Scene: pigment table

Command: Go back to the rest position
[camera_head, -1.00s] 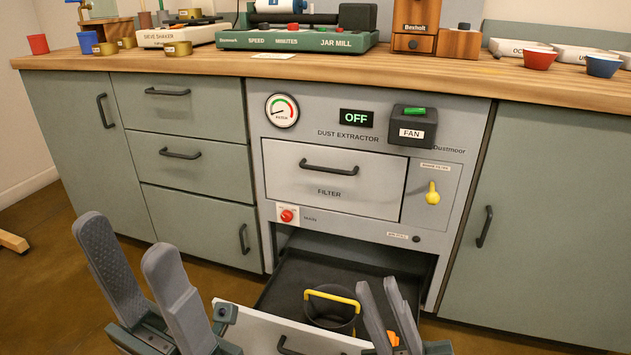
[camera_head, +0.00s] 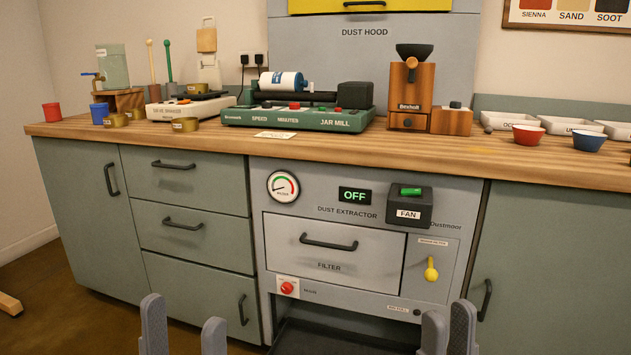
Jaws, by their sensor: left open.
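My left gripper (camera_head: 184,332) is at the bottom edge left of centre, in front of the lower drawers. Its two grey fingers stand apart and nothing shows between them. My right gripper (camera_head: 448,330) is at the bottom edge right of centre, in front of the extractor's lower right corner. Its two fingers appear close side by side, and I cannot tell their gap. No object shows in either. Only the upper finger parts are in view; the palms and arms are out of frame.
The grey dust extractor (camera_head: 450,210) reads OFF, with its filter drawer (camera_head: 335,268) shut. Below it is a dark open bay (camera_head: 340,336); its lower part is out of frame. The wooden worktop (camera_head: 330,148) carries a jar mill (camera_head: 300,116), a grinder (camera_head: 405,95) and bowls.

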